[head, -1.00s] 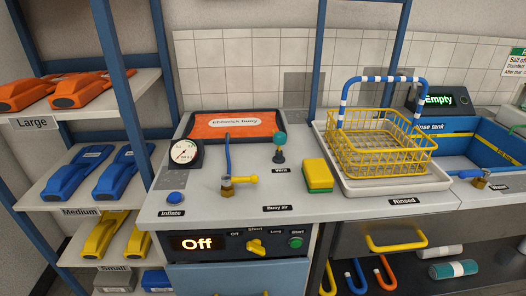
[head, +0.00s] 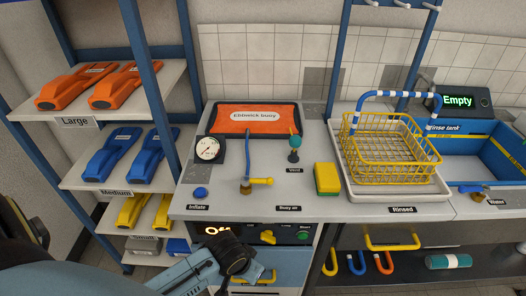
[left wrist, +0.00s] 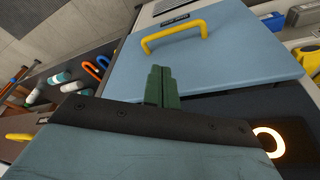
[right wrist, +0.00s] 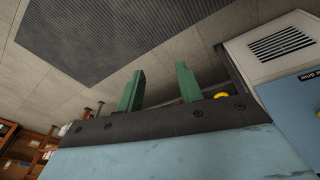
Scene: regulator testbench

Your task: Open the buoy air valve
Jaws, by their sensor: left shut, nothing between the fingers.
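The buoy air valve is a brass fitting with a yellow lever (head: 260,181) on the bench, behind the "Buoy air" label (head: 289,208). Its lever points right, and a blue hose (head: 248,153) rises from it. My left arm comes in from the lower left in the head view, its wrist below the bench edge and before the control panel. In the left wrist view my left gripper (left wrist: 162,86) is shut and empty, its green fingers together before a blue drawer front (left wrist: 225,55). My right gripper (right wrist: 158,82) is open and empty above the floor, outside the head view.
An orange buoy pack (head: 255,117), a gauge (head: 208,149), a teal-topped vent (head: 295,147) and a yellow-green sponge (head: 327,179) surround the valve. A yellow basket (head: 391,155) stands to the right. The blue inflate button (head: 201,192) is at front left. Bench space before the valve is clear.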

